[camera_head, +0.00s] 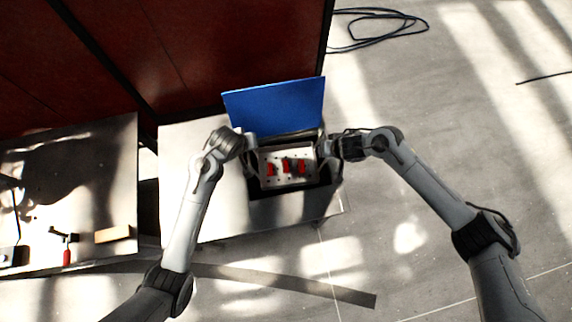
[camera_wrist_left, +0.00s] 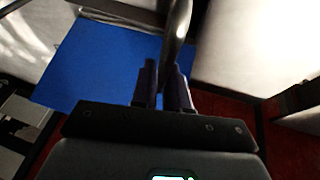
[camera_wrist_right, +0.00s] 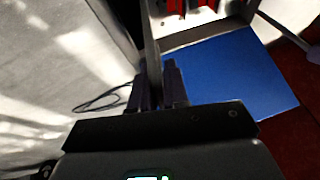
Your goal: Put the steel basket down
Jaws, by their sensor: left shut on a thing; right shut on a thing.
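The steel basket (camera_head: 275,178) is a light perforated tray with several red parts (camera_head: 286,166) in it. It is at the open top of a dark box with a raised blue lid (camera_head: 276,105); I cannot tell whether it hangs above or rests inside. My left gripper (camera_head: 250,152) is shut on its left side; in the left wrist view a curved metal bar (camera_wrist_left: 178,38) runs between the fingers (camera_wrist_left: 166,82). My right gripper (camera_head: 326,150) is shut on its right side; in the right wrist view a grey bar (camera_wrist_right: 151,50) meets the fingers (camera_wrist_right: 156,84).
The box stands on a pale bench (camera_head: 200,222), clear at its left and front. A second table (camera_head: 100,190) at left holds a wooden block (camera_head: 113,234) and a red-handled tool (camera_head: 66,256). A dark red wall (camera_head: 220,50) stands behind. A cable (camera_head: 372,38) lies on the floor.

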